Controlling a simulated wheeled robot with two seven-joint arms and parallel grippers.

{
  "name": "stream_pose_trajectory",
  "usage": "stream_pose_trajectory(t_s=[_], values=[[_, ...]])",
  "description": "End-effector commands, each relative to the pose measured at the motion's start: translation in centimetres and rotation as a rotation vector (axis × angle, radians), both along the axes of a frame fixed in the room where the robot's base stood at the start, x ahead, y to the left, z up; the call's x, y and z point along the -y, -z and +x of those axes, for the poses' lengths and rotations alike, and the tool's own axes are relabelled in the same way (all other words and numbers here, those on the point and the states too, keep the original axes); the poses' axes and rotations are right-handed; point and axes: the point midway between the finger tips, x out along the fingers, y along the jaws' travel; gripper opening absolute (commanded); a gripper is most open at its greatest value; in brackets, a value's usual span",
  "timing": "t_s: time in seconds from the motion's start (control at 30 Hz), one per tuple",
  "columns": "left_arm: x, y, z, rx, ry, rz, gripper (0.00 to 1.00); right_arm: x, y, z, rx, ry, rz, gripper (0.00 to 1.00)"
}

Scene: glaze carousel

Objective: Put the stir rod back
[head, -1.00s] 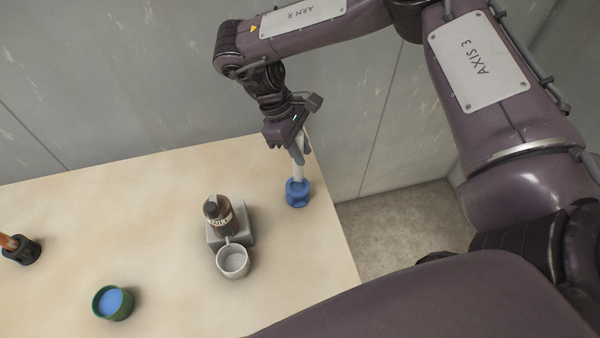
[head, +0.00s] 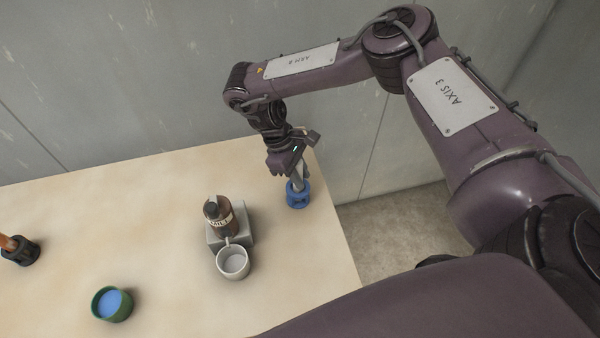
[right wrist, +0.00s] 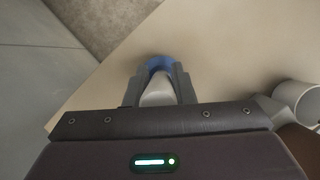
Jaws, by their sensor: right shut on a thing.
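The stir rod is a pale, light-coloured rod; it shows in the right wrist view (right wrist: 157,92) between the two fingers. My right gripper (head: 298,181) is shut on it, pointing down over a blue holder (head: 298,198) near the table's far right corner. The rod's lower end is hidden in or behind the holder, so I cannot tell how deep it sits. The blue holder also shows in the right wrist view (right wrist: 160,64), just beyond the fingertips. My left gripper is not in view.
A labelled brown bottle (head: 214,212) stands on a grey block (head: 245,236). In front are a white cup (head: 233,263) and a green cup (head: 112,304) with blue contents. A black holder (head: 22,252) with an orange-brown rod stands far left. The table's right edge is close to the blue holder.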

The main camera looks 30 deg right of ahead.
Motion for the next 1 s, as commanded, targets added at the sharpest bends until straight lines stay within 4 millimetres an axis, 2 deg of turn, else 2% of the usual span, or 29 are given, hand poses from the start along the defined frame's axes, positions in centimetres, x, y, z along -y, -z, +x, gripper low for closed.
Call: stream_pose_trajectory(t_s=[0.03, 0.2, 0.57, 0.67, 1.0], values=[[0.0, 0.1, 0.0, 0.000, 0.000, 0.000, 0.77, 0.0, 0.2, 0.0, -0.002, -0.001, 0.000, 0.24], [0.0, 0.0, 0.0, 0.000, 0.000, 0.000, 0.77, 0.0, 0.1, 0.0, 0.000, -0.001, 0.000, 0.44], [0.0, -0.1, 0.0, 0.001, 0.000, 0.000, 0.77, -0.1, -0.6, 0.2, 0.003, -0.001, 0.000, 0.44], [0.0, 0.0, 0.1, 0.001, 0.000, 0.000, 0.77, -0.4, -1.8, 0.7, 0.005, -0.003, -0.001, 0.44], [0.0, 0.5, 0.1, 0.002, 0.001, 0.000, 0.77, -2.2, -8.4, 2.9, 0.006, -0.003, -0.002, 0.44]])
